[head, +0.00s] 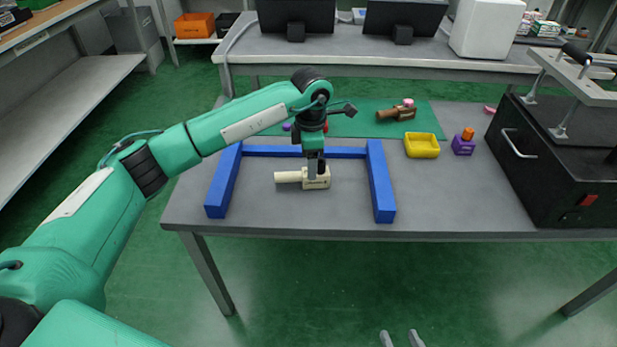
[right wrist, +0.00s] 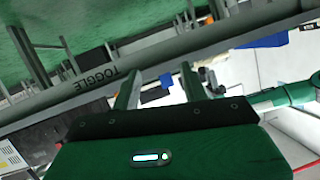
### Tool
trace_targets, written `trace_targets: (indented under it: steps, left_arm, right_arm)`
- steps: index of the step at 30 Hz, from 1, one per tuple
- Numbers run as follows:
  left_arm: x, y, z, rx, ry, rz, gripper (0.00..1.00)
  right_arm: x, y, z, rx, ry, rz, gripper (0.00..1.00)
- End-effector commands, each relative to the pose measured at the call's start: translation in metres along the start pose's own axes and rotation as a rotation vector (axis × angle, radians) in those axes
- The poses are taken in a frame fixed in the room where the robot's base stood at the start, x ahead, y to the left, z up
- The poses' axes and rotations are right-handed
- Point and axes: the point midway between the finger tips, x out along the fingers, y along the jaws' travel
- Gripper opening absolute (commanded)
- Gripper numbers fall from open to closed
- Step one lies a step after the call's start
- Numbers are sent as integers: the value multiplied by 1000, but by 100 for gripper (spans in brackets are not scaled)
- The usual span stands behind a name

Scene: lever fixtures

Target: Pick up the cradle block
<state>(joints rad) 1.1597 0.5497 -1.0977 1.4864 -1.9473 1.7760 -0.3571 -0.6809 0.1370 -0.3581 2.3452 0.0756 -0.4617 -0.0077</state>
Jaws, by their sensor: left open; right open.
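A cream block with a round peg on its left side (head: 288,177) lies on the grey table inside a blue U-shaped frame (head: 383,185); I take it for the cradle block. My left gripper (head: 316,172) points straight down at the block's wider right part, and its jaws are open. One finger shows in front of the block; whether it touches is too small to tell. My right gripper (head: 402,339) is open and empty at the bottom edge of the head view, in front of the table; its fingers also show in the right wrist view (right wrist: 160,88).
A green mat (head: 430,122) behind the frame carries a brown piece (head: 392,114) with a pink top. A yellow tray (head: 422,146) and a purple block (head: 462,147) with an orange piece stand to the right. A black box (head: 560,165) fills the table's right end.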

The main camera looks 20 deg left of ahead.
Motion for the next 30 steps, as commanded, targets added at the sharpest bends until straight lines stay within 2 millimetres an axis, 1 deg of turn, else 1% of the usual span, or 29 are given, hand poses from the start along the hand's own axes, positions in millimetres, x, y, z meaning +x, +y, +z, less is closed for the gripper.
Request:
trace_targets:
  steps: [5,10,13,17,23,24,26,30]
  left_arm:
    - [13,1,-1,-1,-1,-2,62]
    - [39,7,-6,-1,0,-3,62]
    - [51,7,-6,0,-1,-2,62]
    - [57,7,-6,1,-2,0,62]
    - [57,7,-5,1,-2,0,62]
    - [57,7,-5,0,-2,0,54]
    - [57,7,-5,0,-2,0,42]
    - [57,7,-5,1,-2,0,15]
  right_arm:
    - [1,-3,0,4,24,-7,44]
    - [3,-10,0,14,91,-24,44]
    - [4,-7,-14,6,149,-20,44]
    - [4,-5,-22,3,181,-17,44]
    - [4,-5,-22,2,183,-17,44]
    - [4,-5,-22,2,183,-17,44]
    - [4,-5,-22,2,183,-17,44]
    - [4,-5,-22,2,183,-17,44]
